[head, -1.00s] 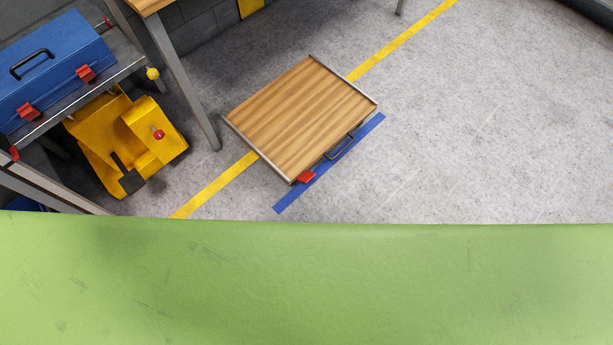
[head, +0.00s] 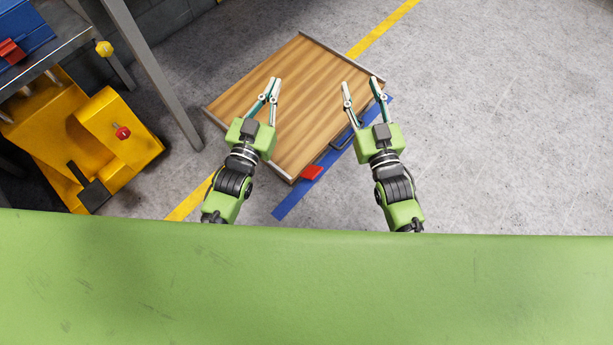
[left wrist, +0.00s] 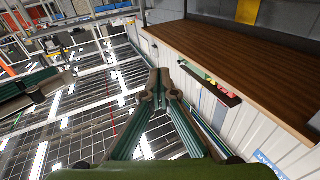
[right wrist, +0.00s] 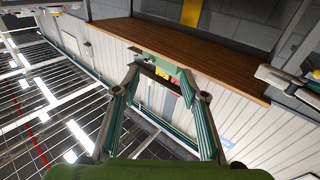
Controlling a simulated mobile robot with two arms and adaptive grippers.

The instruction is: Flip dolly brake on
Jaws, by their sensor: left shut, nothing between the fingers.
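The dolly (head: 315,110) is a low wooden platform with thin metal edge strips, lying at an angle on the floor in the head view. Its red brake pedal (head: 312,173) juts out at its near corner; whether it is up or down I cannot tell. A dark handle (head: 343,141) is on its near right side. My left gripper (head: 275,84) is shut and empty, seen over the dolly's deck. Its fingers also meet in the left wrist view (left wrist: 160,82). My right gripper (head: 361,86) is open and empty over the dolly's right part; its spread fingers show in the right wrist view (right wrist: 163,82).
Blue tape (head: 292,200) runs along the dolly's near right side, and a yellow line (head: 385,27) passes beneath it. A yellow machine (head: 110,135) and a metal table leg (head: 155,75) stand at left. Open grey floor (head: 500,140) lies at right.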

